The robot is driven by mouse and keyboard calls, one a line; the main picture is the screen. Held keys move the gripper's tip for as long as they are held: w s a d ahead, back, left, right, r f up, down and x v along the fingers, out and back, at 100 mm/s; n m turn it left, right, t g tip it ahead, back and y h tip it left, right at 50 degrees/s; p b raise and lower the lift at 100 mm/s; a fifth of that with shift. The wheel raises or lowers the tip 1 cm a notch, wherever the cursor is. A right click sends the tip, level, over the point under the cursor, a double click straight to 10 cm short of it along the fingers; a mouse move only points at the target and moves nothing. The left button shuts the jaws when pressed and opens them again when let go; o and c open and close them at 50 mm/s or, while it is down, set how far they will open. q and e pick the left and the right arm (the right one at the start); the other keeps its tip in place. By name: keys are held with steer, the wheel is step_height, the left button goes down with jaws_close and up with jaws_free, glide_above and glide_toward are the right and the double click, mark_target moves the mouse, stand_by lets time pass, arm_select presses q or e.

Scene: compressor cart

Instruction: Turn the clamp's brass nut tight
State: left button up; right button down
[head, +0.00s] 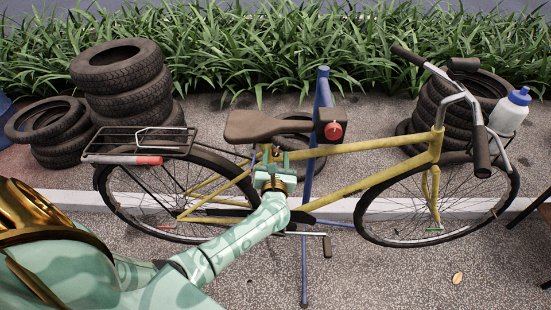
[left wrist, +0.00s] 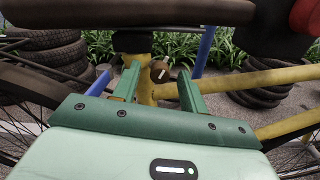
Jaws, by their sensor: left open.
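In the left wrist view a small round brass nut (left wrist: 160,72) with a pale mark across its face sits on the yellow frame (left wrist: 270,80), just under the saddle. My left gripper (left wrist: 158,78) is open, with one green finger on each side of the nut; I cannot tell whether either touches it. In the head view my left gripper (head: 269,162) is at the seat tube, below the saddle (head: 262,126). There the nut is hidden by the gripper. The clamp itself is hard to make out. My right gripper is not in view.
A blue stand post (head: 322,88) rises behind the bicycle frame (head: 365,184). A dark box with a red knob (head: 333,131) is close right of the saddle. Tyre stacks (head: 125,80) stand behind. A rear rack (head: 125,141) is at left. The pavement in front is mostly clear.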

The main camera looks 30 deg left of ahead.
arm_select(q)
jaws_close()
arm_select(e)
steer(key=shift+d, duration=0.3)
